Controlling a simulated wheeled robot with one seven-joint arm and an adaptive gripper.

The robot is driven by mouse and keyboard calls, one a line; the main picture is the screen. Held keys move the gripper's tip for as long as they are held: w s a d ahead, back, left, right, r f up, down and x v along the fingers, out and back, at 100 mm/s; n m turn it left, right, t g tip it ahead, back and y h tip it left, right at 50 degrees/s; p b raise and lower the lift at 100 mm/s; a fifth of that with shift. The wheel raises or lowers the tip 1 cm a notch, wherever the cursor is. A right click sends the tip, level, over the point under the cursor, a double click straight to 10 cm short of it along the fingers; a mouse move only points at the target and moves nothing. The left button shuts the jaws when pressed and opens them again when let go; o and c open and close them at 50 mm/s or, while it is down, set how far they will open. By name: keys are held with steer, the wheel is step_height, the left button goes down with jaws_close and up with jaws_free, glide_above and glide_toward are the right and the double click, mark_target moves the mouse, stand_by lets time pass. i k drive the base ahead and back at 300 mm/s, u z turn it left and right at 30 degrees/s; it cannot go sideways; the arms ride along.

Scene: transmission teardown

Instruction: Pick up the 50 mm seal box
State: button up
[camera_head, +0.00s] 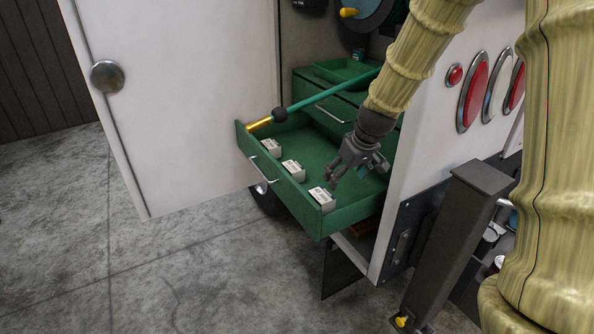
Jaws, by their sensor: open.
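Three small white boxes lie in an open green drawer (268,184). One box (271,147) is at the far left, one (293,170) is in the middle, and one (322,198) is at the near right corner. Their labels are too small to read, so I cannot tell which is the 50 mm seal box. My gripper (347,180) is open and empty, pointing down over the drawer. It is closest to the near right box, a little above and to its right. I cannot see it touching any box.
A teal rod with a gold end (262,124) crosses the drawer's back left corner. A white door (190,100) stands open at left. The white vehicle side panel (432,145) rises close to the right of the drawer. The concrete floor (190,265) in front is clear.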

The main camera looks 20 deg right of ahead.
mark_target(295, 170)
steer(key=i, duration=0.9)
steer(key=u, duration=0.05)
